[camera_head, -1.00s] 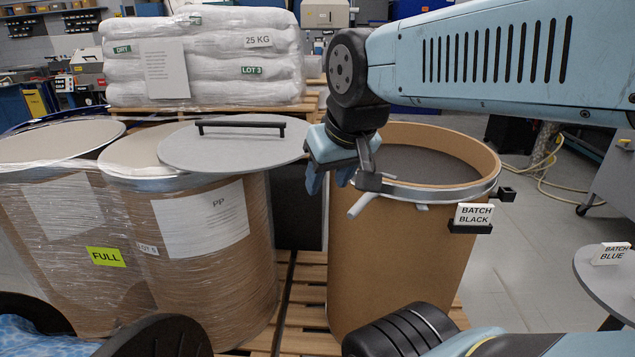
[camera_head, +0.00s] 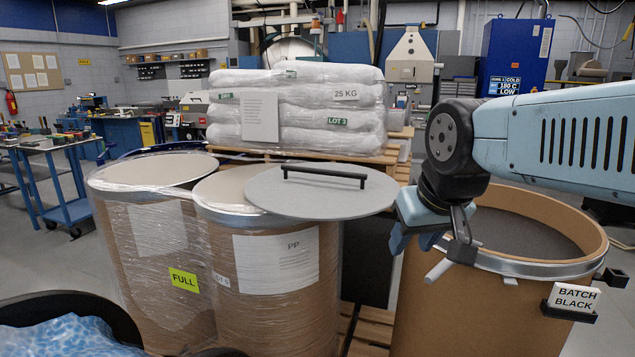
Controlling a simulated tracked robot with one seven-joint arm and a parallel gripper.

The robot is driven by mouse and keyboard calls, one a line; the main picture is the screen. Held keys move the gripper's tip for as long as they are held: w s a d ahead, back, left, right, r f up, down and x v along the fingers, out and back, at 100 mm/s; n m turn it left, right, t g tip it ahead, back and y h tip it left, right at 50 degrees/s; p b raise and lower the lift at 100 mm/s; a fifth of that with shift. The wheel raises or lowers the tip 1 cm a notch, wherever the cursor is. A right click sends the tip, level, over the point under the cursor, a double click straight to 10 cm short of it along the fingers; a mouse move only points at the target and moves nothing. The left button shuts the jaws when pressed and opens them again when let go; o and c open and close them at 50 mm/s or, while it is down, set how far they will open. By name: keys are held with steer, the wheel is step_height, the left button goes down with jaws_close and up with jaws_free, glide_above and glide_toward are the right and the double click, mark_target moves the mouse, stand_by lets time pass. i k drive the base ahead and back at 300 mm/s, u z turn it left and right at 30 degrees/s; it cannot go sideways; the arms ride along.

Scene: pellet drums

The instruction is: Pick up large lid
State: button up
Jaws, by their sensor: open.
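The large lid (camera_head: 315,200) is a round grey disc with a black bar handle (camera_head: 325,177) on top. It lies off-centre on the wrapped PP drum (camera_head: 275,285), and its right part overhangs the drum's rim. My gripper (camera_head: 415,240) is to the right of the lid's right edge, in front of the open batch black drum's left rim. It is blue, points down, and its jaws are open. I see nothing between its fingers. The handle is clear of the gripper.
A second wrapped drum marked full (camera_head: 150,255) stands on the left. The open batch black drum (camera_head: 480,310) stands on the right, with a clamp ring and label. Stacked white bags (camera_head: 300,105) on a pallet are behind the lid. A blue cart (camera_head: 60,190) stands far left.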

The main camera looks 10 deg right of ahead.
mark_target(311, 192)
steer(key=u, duration=1.7)
steer(key=i, duration=0.1)
steer(key=z, duration=3.05)
steer(key=k, duration=1.3)
steer(key=u, duration=1)
steer(key=i, duration=1)
steer(key=z, duration=0.05)
